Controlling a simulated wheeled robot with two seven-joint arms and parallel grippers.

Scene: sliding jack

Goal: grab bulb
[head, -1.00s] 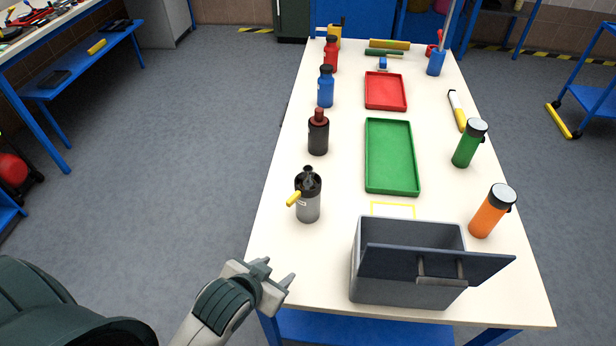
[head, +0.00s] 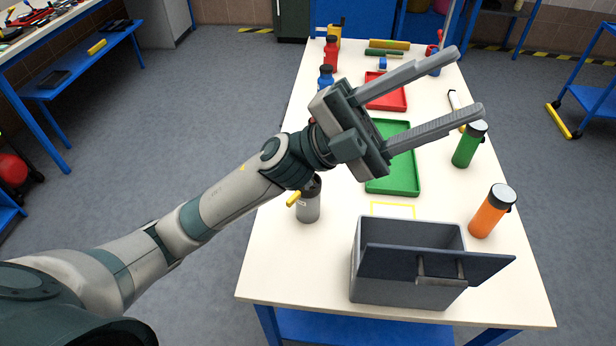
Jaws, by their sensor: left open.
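I cannot make out a bulb in the head view. My left gripper (head: 464,82) is open and empty, its two long fingers spread apart and pointing to the upper right. It is raised over the table, in front of the trays. It hides part of the green tray (head: 404,178) and the red tray (head: 388,97). A grey box (head: 405,290) stands at the near edge of the table with a dark flap and handle at its front. The part of its inside that shows looks empty; the flap hides the rest. My right gripper is not in view.
On the white table (head: 290,255), a grey bottle (head: 308,205) stands under my forearm, and blue (head: 326,76) and red (head: 331,52) bottles stand behind. Green (head: 466,148) and orange (head: 489,212) bottles stand at the right. The near left corner is clear.

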